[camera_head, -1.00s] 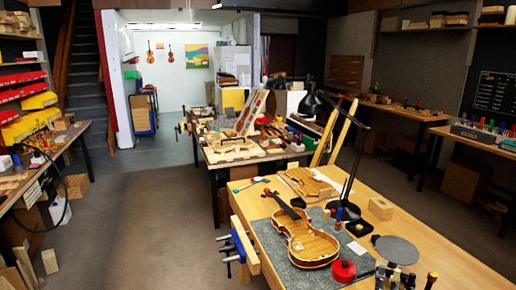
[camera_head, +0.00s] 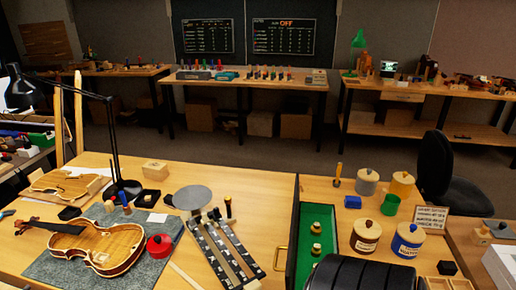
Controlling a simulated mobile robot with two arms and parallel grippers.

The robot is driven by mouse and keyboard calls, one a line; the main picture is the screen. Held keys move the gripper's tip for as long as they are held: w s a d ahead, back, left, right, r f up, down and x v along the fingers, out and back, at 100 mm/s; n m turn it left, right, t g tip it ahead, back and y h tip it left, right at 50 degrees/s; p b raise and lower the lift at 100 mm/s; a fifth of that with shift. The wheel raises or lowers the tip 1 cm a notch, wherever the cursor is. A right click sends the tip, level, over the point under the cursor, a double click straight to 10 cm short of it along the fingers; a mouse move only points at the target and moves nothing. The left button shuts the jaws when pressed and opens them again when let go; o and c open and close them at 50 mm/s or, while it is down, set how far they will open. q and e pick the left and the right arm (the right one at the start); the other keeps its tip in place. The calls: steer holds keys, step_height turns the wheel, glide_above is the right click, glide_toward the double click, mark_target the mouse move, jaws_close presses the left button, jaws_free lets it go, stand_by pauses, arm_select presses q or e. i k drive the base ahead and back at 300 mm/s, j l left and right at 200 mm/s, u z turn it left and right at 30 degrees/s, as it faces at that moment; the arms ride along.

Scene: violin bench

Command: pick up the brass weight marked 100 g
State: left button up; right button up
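Two small brass weights stand in a green-lined tray (camera_head: 325,213) on the bench, right of centre in the head view. The farther weight (camera_head: 316,229) and the nearer weight (camera_head: 315,249) are close together, both upright with knobs. Their markings are too small to read, so I cannot tell which is 100 g. A dark rounded shape at the bottom edge hides the near part of the tray. Neither of my grippers is clearly in view.
A violin (camera_head: 100,245) lies on a grey mat at left, beside a black lamp (camera_head: 115,150). A red round tin (camera_head: 159,245) and a grey disc (camera_head: 192,197) are nearer the middle.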

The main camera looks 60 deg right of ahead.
mark_target(315, 253)
steer(key=i+j+z, duration=0.45)
steer(key=j+z, duration=0.3)
steer(key=i+j+z, duration=0.1)
steer(key=j+z, duration=0.25)
steer(key=z, duration=1.75)
steer(key=i+j+z, duration=0.25)
steer(key=i, duration=0.2)
steer(key=i+j+z, duration=0.1)
steer(key=i+z, duration=0.15)
steer(key=i, duration=0.25)
